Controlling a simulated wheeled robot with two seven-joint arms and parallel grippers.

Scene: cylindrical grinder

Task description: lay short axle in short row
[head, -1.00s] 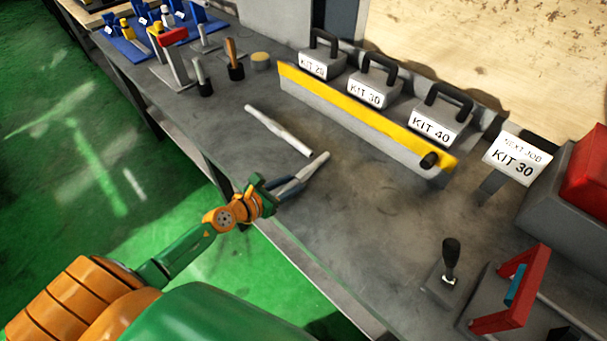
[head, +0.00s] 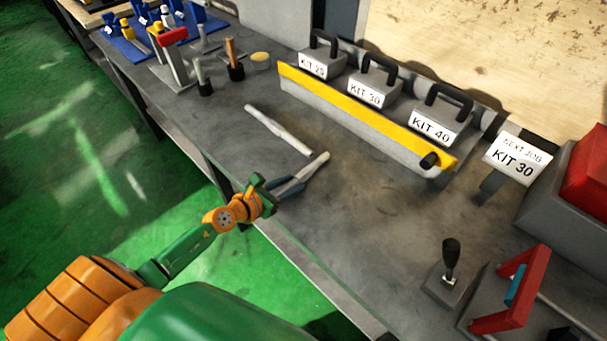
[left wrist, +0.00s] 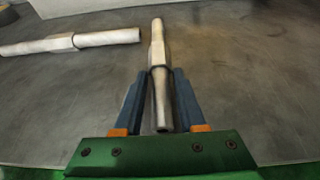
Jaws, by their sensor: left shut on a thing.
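My left gripper (head: 290,189) is shut on a pale grey axle (head: 315,167) near the bench's front edge. In the left wrist view the held axle (left wrist: 158,50) lies between the two dark fingers (left wrist: 157,95), its thicker middle just beyond the fingertips and its far end pointing away. I cannot tell whether it touches the bench. A second grey axle (head: 278,130) lies on the bench just beyond, apart from the held one; it also shows at the left in the left wrist view (left wrist: 70,42). I cannot tell which is shorter. My right gripper is not in view.
A yellow-fronted rack (head: 360,113) holds blocks labelled KIT 20, KIT 30 and KIT 40. A sign (head: 517,158) reads NEXT JOB KIT 30. A black-handled lever (head: 450,262) and a red frame (head: 505,290) stand at right. The bench middle (head: 375,220) is clear.

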